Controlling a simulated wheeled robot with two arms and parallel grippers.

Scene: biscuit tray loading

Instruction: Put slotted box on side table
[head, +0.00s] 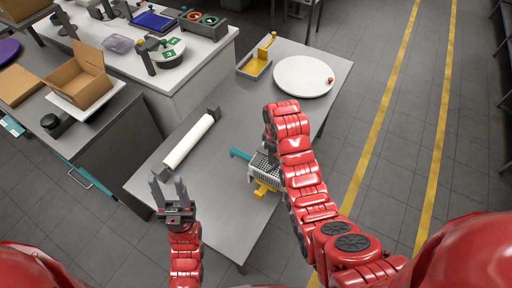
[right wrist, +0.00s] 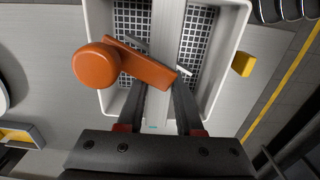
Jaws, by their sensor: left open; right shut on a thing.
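The slotted box (head: 262,168) is a pale box with a dark grid, partly hidden by my right arm in the head view. In the right wrist view the white slotted box (right wrist: 238,40) has two grid panels and a pale central bar. I cannot tell whether the box touches the grey table (head: 225,160) below. My left gripper (head: 168,186) is open and empty near the grey table's front left corner. I cannot tell which surface is the side table.
An orange knobbed piece (right wrist: 140,66) lies across the box's view. Yellow (head: 266,189) and teal (head: 239,154) parts show beside the box. Benches stand left.

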